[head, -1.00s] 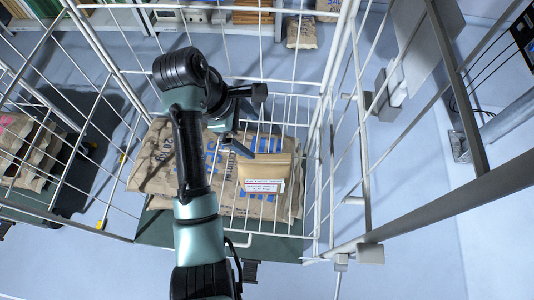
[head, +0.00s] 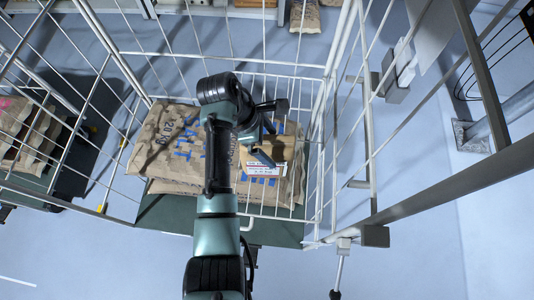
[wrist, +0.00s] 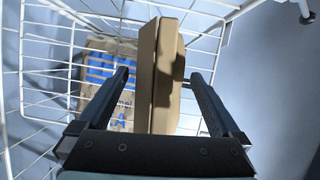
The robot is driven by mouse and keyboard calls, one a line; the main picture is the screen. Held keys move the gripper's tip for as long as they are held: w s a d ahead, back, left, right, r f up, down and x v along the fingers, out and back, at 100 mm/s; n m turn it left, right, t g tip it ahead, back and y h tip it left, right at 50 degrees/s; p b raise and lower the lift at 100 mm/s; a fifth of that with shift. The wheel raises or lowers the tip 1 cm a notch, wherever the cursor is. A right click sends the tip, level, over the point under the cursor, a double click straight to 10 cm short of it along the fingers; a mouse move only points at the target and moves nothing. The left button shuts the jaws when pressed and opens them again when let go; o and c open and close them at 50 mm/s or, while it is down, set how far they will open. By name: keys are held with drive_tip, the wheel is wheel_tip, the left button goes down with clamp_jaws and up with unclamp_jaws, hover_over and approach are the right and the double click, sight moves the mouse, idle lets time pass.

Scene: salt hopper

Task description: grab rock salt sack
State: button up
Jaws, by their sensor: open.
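Brown paper sacks with blue print lie stacked at the bottom of a white wire cage; the top sack (head: 165,140) reads partly as salt. The sack also shows in the wrist view (wrist: 100,60), below and left. A small cardboard box (head: 283,150) with a white and red label sits at the sack's right end; it also shows in the wrist view (wrist: 160,60). My gripper (wrist: 160,78) is open, with one finger on each side of the box in that view. I cannot tell whether the fingers touch it. My arm hides the sack's middle in the head view.
White wire cage walls (head: 240,52) surround the sacks, with metal bars at the right. More sacks (head: 25,135) stand outside the cage on the left. A shelf with goods is at the top edge. Blue-grey floor is open at the lower left.

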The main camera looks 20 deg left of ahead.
drive_tip(key=shift+x, duration=0.9)
drive_tip(key=shift+c, duration=0.3)
clamp_jaws()
drive_tip(key=shift+w+r, duration=0.15)
drive_tip(key=shift+r, duration=0.05)
